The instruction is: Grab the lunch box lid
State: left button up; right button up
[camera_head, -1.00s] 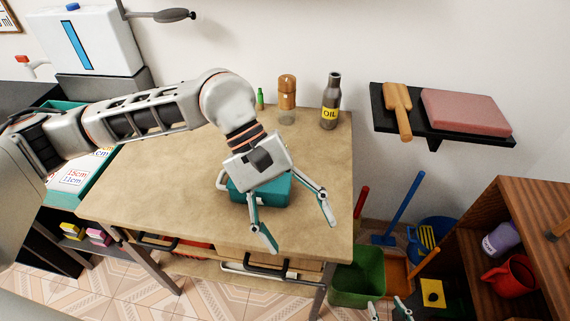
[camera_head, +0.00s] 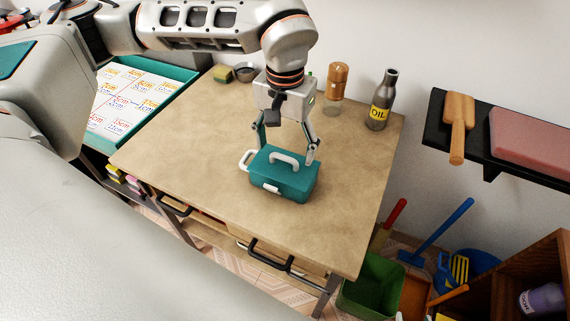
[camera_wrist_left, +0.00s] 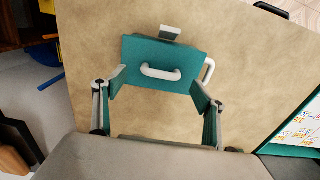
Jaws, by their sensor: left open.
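The teal lunch box (camera_head: 270,188) stands on the wooden table near its front right part. Its teal lid (camera_head: 300,173) is on top, with a white handle (camera_head: 286,158) across it, and a white latch shows at the front. In the left wrist view the lid (camera_wrist_left: 140,52) and its handle (camera_wrist_left: 160,73) face the camera. My left gripper (camera_head: 285,153) is open and empty, just above and behind the box. Its fingers point down, spread to either side of the handle and apart from it. My right gripper is not in view.
An oil bottle (camera_head: 381,100) and a brown-capped jar (camera_head: 336,88) stand at the table's back right. A teal tray (camera_head: 183,76) with printed cards is at the left. A wall shelf (camera_head: 480,146) hangs at the right. The table (camera_head: 190,140) around the box is mostly clear.

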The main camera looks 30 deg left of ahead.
aim_at(284, 156)
pick_arm(q)
notch_tip(284, 156, down, 3)
jog(key=shift+a+f, duration=0.1)
jog(key=shift+f, duration=0.1)
jog(key=c, duration=1.1)
jog(key=shift+c, duration=0.2)
jog(key=shift+r, duration=0.15)
